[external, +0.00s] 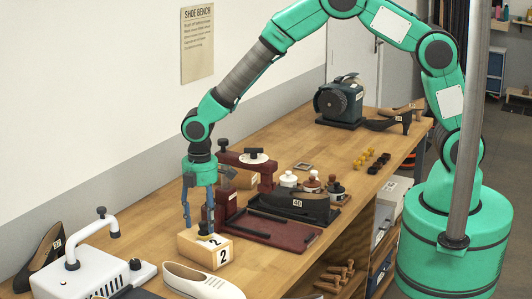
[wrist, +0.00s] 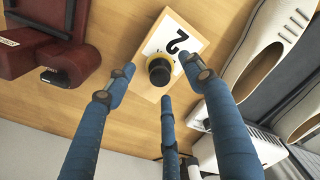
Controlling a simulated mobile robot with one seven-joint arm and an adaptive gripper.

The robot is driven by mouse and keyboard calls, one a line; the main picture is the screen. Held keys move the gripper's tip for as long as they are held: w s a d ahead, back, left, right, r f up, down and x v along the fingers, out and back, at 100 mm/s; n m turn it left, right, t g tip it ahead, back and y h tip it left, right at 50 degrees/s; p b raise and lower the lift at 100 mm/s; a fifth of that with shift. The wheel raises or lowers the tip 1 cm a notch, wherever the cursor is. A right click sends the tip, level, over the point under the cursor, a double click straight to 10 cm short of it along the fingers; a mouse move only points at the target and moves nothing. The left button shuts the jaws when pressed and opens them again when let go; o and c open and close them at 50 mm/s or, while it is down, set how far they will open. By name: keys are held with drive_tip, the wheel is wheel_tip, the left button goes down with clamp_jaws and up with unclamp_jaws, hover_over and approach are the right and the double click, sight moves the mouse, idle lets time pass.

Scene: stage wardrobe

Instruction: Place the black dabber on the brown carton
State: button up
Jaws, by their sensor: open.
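A black dabber (wrist: 159,70) with a yellow ring stands on a pale wooden block (wrist: 188,36) marked 2. In the external view the dabber (external: 204,230) shows small on top of the block (external: 222,256). My gripper (external: 197,208) is open above the dabber, pointing down. In the wrist view its blue fingers (wrist: 160,84) are spread around the dabber's position, with nothing held between them.
The dark red press (external: 262,170) stands close behind the block. A pale shoe (external: 200,281) lies in front, and a white machine (external: 85,275) stands at left. Bare bench lies between block and white machine.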

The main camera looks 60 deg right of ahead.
sight(204, 222)
wheel_tip(204, 222, up, 10)
drive_tip(key=shift+f, duration=0.25)
idle(0.7)
drive_tip(key=shift+r, duration=0.1)
drive_tip(key=s+d+r+m+t, duration=0.1)
drive_tip(key=s+d+r+m, duration=0.2)
drive_tip(key=s+d+r, duration=0.55)
drive_tip(key=s+d+r+m+t, duration=0.25)
drive_tip(key=d+r, duration=0.75)
drive_tip(key=r, duration=0.5)
drive_tip(key=s+d+r+m, duration=0.2)
drive_tip(key=s+d, duration=0.2)
drive_tip(key=s, duration=0.3)
drive_tip(key=s+d+r+m+t, duration=0.1)
drive_tip(key=s+d+r+m, duration=0.1)
drive_tip(key=s, duration=0.6)
drive_tip(key=s+d+r+m+t, duration=0.1)
drive_tip(key=s+d+m, duration=0.3)
drive_tip(key=s+d, duration=0.2)
drive_tip(key=shift+s+d+r, duration=0.25)
drive_tip(key=shift+s+r, duration=0.15)
drive_tip(key=shift+s, duration=0.7)
